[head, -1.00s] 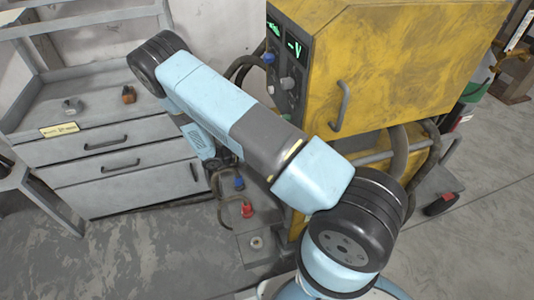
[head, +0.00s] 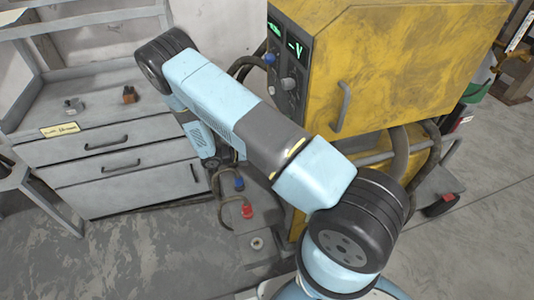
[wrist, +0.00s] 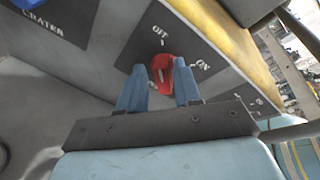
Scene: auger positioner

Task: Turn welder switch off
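The red welder switch (wrist: 162,72) is a knob on a dark plate marked OFF and ON in the wrist view. OFF is printed above it and ON to its right. My gripper (wrist: 161,78) has its two blue-grey fingers on either side of the knob. The knob fills most of the gap, and I cannot tell whether both fingers press on it. Which mark the knob points to is unclear. The yellow welder (head: 415,60) stands right of centre in the head view. My arm hides my gripper and the switch there.
A grey drawer cabinet (head: 120,165) stands at the left, with small parts on top. Blue (head: 239,184) and red (head: 247,211) plugs with cables sit low beside the welder. The welder's front handle (head: 342,105) is close to my arm. Floor is free at the lower left.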

